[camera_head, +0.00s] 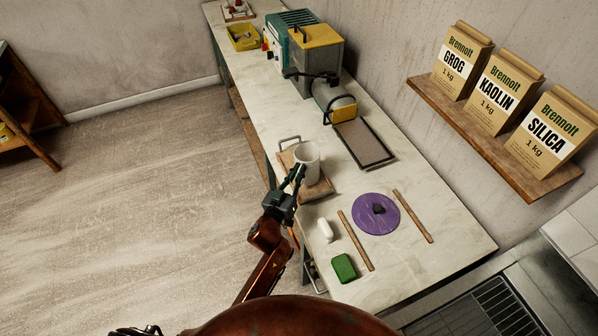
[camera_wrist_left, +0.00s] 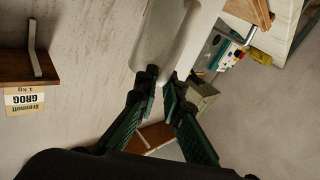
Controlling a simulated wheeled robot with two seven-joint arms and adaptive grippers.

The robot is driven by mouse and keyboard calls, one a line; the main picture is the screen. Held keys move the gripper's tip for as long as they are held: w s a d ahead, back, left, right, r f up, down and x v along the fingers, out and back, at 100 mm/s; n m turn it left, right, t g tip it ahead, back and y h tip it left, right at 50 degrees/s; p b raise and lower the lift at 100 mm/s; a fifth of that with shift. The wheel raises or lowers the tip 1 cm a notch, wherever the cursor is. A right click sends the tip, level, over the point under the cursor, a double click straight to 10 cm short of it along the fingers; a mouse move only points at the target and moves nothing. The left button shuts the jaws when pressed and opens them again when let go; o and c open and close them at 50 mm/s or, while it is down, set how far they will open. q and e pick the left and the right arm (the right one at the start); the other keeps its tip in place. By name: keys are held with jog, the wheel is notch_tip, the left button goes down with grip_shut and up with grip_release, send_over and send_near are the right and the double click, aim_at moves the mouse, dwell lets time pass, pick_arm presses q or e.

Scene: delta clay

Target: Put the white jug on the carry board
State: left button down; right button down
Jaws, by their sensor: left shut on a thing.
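The white jug (camera_head: 308,157) is upright at the carry board (camera_head: 318,190), a wooden board with metal end handles on the worktable. The jug overlaps the board in the head view; I cannot tell whether it touches it or hangs just above. My left gripper (camera_head: 298,174) is shut on the near side of the jug. In the left wrist view the fingers (camera_wrist_left: 165,85) close at the pale jug (camera_wrist_left: 165,35), and its far end is cut off by the frame. My right gripper is not in view.
On the table, a dark-framed tray (camera_head: 364,145) with a roller machine stands behind the board. A purple disc (camera_head: 375,214), wooden strips (camera_head: 412,216), a white piece (camera_head: 325,230) and a green block (camera_head: 343,267) lie nearer. Bags stand on a wall shelf (camera_head: 500,145).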

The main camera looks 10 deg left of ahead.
pick_arm(q)
jog(key=c, duration=2.5)
grip_release()
jog(key=shift+f, duration=0.1)
jog(key=o, duration=0.4)
jog(key=shift+s+r, duration=0.15)
jog(key=shift+r, duration=0.05)
jog(key=v, duration=1.1)
jog(key=shift+s+p, duration=0.35)
